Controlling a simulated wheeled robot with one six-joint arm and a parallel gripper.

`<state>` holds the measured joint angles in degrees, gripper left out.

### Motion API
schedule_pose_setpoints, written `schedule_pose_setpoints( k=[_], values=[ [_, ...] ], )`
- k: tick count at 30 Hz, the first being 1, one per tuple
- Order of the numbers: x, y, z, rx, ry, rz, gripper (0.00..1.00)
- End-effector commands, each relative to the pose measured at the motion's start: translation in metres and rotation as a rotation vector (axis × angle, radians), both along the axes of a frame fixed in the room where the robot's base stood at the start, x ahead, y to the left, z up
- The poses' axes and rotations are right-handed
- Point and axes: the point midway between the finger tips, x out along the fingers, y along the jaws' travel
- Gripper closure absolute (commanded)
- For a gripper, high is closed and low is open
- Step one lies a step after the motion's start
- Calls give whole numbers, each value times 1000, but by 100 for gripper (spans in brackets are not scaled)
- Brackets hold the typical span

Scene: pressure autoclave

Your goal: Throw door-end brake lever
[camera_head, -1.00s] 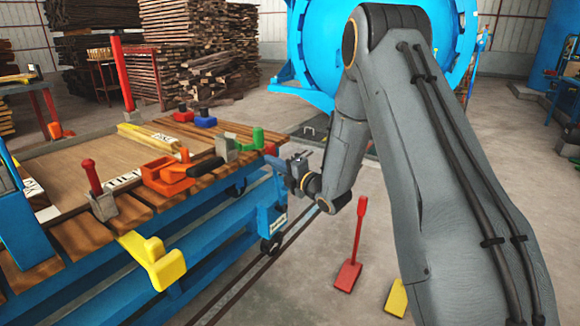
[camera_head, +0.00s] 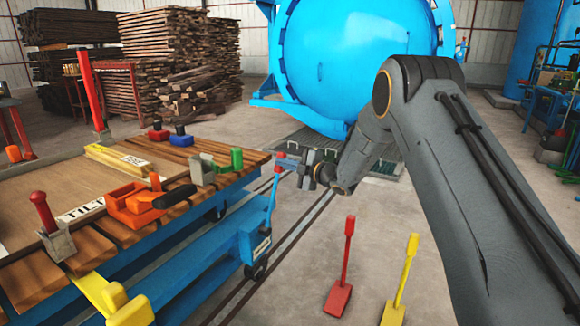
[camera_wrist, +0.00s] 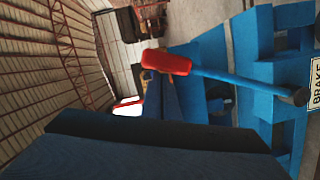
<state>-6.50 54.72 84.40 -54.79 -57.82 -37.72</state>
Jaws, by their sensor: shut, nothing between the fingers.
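Dark gripper parts fill the bottom of the wrist view.
The cart top carries an orange block (camera_head: 137,203), a green handle (camera_head: 237,159) and a red-handled lever (camera_head: 42,210). A red floor lever (camera_head: 343,270) and a yellow one (camera_head: 402,280) stand to the right. The blue autoclave (camera_head: 350,60) is behind. Floor between cart and floor levers is clear.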

Motion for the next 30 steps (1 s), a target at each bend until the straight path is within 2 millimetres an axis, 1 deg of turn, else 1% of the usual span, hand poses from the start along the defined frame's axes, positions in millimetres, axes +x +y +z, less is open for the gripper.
schedule_pose_setpoints(
  k=[1, 7, 20, 25, 30],
  values=[
    [4, -2, -1, -1, 0, -5, 100],
    [8, -4, -2, -2, 0, -10, 100],
    [10, -12, -1, -1, -1, -20, 100],
    [0, -6, 9, -1, -4, -16, 100],
    [-24, 17, 25, 1, -6, 5, 100]
  ],
)
